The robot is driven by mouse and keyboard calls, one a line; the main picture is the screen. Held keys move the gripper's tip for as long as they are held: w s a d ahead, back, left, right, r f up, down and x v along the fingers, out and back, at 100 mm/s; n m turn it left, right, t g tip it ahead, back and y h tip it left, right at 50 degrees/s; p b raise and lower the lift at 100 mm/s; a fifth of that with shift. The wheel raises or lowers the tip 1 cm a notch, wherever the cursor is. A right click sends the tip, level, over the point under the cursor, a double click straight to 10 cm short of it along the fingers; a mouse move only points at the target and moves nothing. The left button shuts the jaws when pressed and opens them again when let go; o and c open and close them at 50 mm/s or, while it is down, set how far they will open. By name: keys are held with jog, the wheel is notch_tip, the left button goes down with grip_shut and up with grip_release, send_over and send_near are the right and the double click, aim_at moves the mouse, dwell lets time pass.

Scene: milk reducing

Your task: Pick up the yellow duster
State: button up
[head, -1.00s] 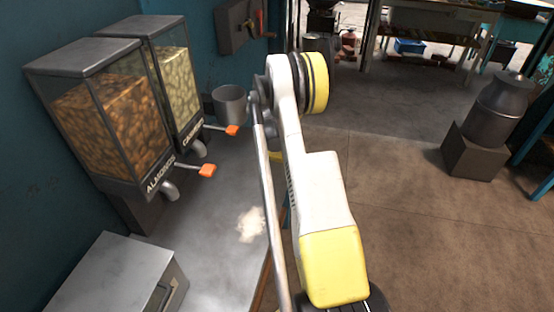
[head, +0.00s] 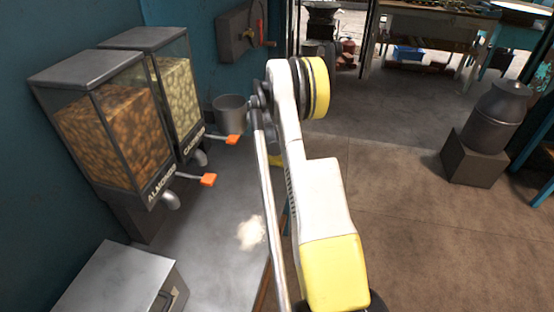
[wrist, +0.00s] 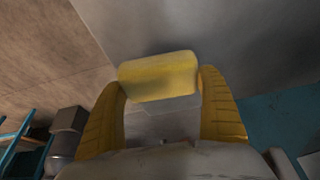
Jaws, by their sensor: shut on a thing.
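The yellow duster (wrist: 158,77) is a small block with rounded edges, seen in the wrist view between the two yellow fingers of my gripper (wrist: 163,84). My gripper is shut on it, one finger at each end. The grey counter shows behind the duster; I cannot tell whether the duster touches it. In the head view my arm hides most of the gripper and duster. Only a small yellow bit shows beside the arm, and I cannot tell which of the two it is.
On the counter (head: 205,255) stand the almond dispenser (head: 115,135), the cashew dispenser (head: 178,97), a metal cup (head: 230,107) and a metal box (head: 118,282). A pale powdery patch (head: 251,233) lies near the counter's right edge. Open floor (head: 430,240) lies to the right.

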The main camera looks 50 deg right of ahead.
notch_tip(320, 180, up, 2)
jog(key=shift+r+p, duration=0.2)
jog(key=shift+p, duration=0.2)
jog(key=s+d+r+p, duration=0.3)
jog(key=s+r, duration=0.3)
jog(key=s, duration=0.5)
jog(key=shift+d+r+p, duration=0.15)
jog(key=shift+r+p, duration=0.1)
jog(key=shift+p, duration=0.15)
jog(key=shift+s, duration=0.1)
jog(key=shift+o, duration=0.7)
